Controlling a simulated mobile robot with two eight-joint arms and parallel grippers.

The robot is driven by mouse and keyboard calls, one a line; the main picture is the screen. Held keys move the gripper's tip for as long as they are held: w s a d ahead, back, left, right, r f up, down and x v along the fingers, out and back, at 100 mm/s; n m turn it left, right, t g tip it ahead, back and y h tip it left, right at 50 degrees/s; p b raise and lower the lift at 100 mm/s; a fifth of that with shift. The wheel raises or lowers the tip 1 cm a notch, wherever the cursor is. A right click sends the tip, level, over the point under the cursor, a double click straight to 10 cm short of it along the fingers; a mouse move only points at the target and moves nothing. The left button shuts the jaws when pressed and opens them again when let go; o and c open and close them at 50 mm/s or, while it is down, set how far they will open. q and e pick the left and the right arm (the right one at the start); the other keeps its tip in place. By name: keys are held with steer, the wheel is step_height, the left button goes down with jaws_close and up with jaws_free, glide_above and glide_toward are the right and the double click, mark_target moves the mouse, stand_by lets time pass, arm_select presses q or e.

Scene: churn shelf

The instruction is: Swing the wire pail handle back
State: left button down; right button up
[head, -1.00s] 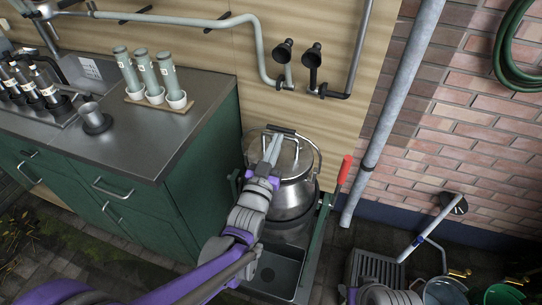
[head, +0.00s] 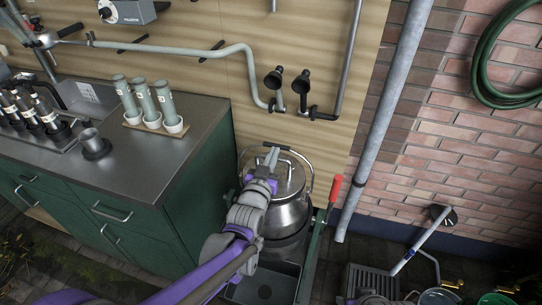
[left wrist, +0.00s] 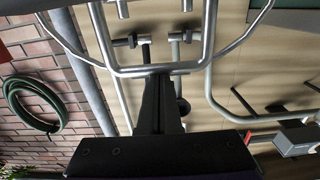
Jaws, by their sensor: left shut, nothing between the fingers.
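In the left wrist view the dark fingers (left wrist: 160,100) point up the picture. A bent steel bar (left wrist: 160,71) crosses at their tips, with a thinner wire loop (left wrist: 70,52) behind; I cannot tell whether the tips touch either. My right gripper is not clearly in view.
The green cabinet (head: 190,165) stands close left of the pail. A red-handled lever (head: 334,190) rises just to its right. Wall pipes with two black funnels (head: 273,78) are behind, and a downpipe (head: 390,110) further right.

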mark_target(278, 145)
arm_select(q)
steer(key=w+g+p, duration=0.1)
steer(key=p, duration=0.1)
steer(key=w+g+p, duration=0.1)
steer(key=w+r+g+p, duration=0.1)
steer(key=p, duration=0.1)
steer(key=shift+d+y+p, duration=0.3)
steer(key=shift+d, duration=0.1)
steer(key=shift+w+d+f+g, duration=0.2)
steer(key=shift+w+f+g, duration=0.2)
steer(key=shift+w+f, duration=0.5)
steer(key=w+g, duration=0.1)
steer(key=w+f+g+y+p, duration=0.1)
steer(key=w, duration=0.1)
steer(key=w+d+g, duration=0.1)
steer(key=shift+w+f+g+p, duration=0.2)
steer(key=shift+f+g+p, duration=0.15)
steer(key=shift+g, duration=0.05)
steer(key=shift+w+d+f+g+y, duration=0.2)
steer(key=shift+w+f+g+y, duration=0.1)
steer(key=shift+w+f, duration=0.35)
steer(key=shift+f, duration=0.15)
